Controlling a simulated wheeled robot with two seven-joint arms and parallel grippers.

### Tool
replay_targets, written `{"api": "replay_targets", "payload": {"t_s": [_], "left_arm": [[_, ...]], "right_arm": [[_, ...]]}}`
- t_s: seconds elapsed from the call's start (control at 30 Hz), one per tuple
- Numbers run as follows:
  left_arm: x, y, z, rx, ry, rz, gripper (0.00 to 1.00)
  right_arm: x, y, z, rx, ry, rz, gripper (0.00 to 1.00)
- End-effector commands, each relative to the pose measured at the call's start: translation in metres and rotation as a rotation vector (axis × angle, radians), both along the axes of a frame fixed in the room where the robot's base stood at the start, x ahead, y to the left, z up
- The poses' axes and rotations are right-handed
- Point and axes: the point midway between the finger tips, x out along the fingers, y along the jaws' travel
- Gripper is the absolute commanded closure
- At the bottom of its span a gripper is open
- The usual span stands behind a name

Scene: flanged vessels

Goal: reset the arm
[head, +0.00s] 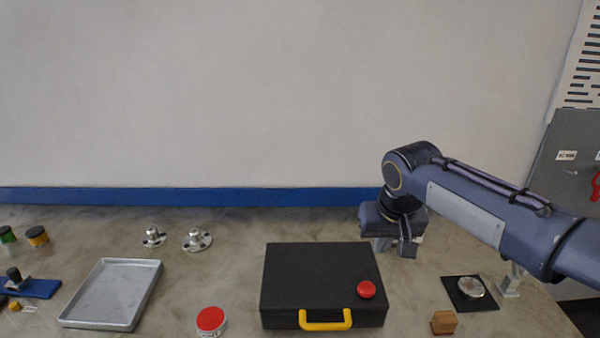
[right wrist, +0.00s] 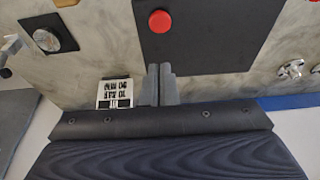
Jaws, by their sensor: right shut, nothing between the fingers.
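My right gripper (head: 398,249) hangs from the arm that comes in from the right, above the table just beyond the right back corner of a black case (head: 310,270). In the right wrist view its two fingers (right wrist: 160,84) are together with nothing between them. The case has a yellow handle (head: 325,325) at its front and a red knob (head: 367,289) on top. In the right wrist view the case (right wrist: 215,40) lies past the fingertips, with the red knob (right wrist: 161,21) at its edge. My left gripper is out of view.
Two metal flanged pieces (head: 197,240) stand back left, near a metal tray (head: 72,317).

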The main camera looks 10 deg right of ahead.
Motion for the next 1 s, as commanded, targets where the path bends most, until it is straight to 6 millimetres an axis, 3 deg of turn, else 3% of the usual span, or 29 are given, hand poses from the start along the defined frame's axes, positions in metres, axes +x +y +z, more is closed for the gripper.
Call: {"api": "replay_targets", "payload": {"t_s": [0.07,0.17,0.4,0.53,0.7,1.0], "left_arm": [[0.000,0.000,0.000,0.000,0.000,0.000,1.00],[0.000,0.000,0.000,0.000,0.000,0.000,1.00],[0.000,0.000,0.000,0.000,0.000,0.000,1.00],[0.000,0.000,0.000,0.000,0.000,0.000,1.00],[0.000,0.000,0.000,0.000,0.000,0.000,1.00],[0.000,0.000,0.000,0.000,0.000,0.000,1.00]], "right_arm": [[-0.007,0.000,-0.001,0.011,-0.004,0.004,1.00],[-0.034,0.002,-0.005,0.057,-0.019,0.028,1.00],[-0.140,0.034,-0.042,0.240,-0.117,0.109,1.00],[-0.179,0.056,-0.066,0.306,-0.175,0.130,1.00],[-0.200,0.072,-0.084,0.346,-0.218,0.139,1.00],[-0.201,0.072,-0.085,0.348,-0.221,0.140,1.00]]}}
